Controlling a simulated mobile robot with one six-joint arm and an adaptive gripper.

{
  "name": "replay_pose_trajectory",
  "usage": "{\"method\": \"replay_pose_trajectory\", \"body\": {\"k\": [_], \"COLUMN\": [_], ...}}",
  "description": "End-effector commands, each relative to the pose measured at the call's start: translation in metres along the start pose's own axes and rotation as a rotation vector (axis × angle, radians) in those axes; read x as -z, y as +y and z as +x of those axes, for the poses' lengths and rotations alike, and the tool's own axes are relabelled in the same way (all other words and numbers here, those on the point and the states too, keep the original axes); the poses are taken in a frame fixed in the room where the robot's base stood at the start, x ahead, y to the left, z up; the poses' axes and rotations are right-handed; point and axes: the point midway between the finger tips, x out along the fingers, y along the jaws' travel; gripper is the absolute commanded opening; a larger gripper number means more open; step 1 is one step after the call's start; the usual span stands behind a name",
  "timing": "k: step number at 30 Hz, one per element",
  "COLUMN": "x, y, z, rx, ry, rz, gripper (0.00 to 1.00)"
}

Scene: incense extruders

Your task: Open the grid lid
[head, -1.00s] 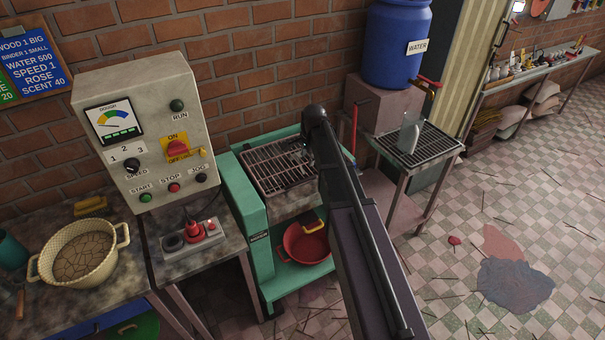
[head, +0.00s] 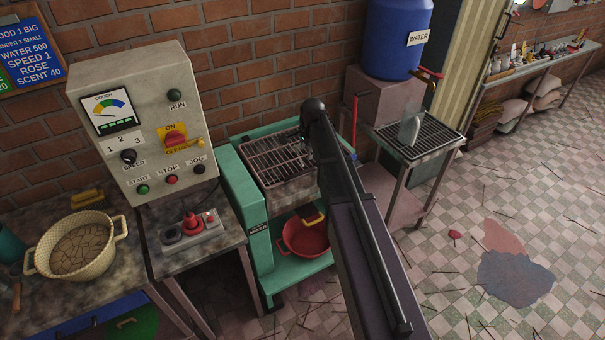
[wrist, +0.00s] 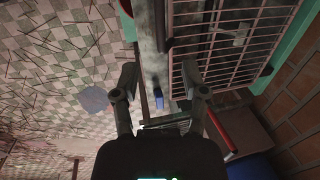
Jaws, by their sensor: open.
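I cannot tell whether a finger touches the lid.
A control panel (head: 140,125) stands left of the machine, with a small switch box (head: 193,232) before it. A red basin (head: 305,238) sits under the lid. A grated stand (head: 420,135) and blue water barrel (head: 393,40) are to the right. A brick wall is behind.

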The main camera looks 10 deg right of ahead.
Motion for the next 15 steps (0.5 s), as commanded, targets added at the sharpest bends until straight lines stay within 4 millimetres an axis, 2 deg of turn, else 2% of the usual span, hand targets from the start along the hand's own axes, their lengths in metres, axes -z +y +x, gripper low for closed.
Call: {"method": "replay_pose_trajectory", "body": {"k": [1, 15], "x": [0.000, -0.001], "y": [0.000, 0.000], "z": [0.008, 0.045], "rx": [0.000, 0.000], "ry": [0.000, 0.000], "rz": [0.000, -0.001], "gripper": [0.57, 0.57]}}
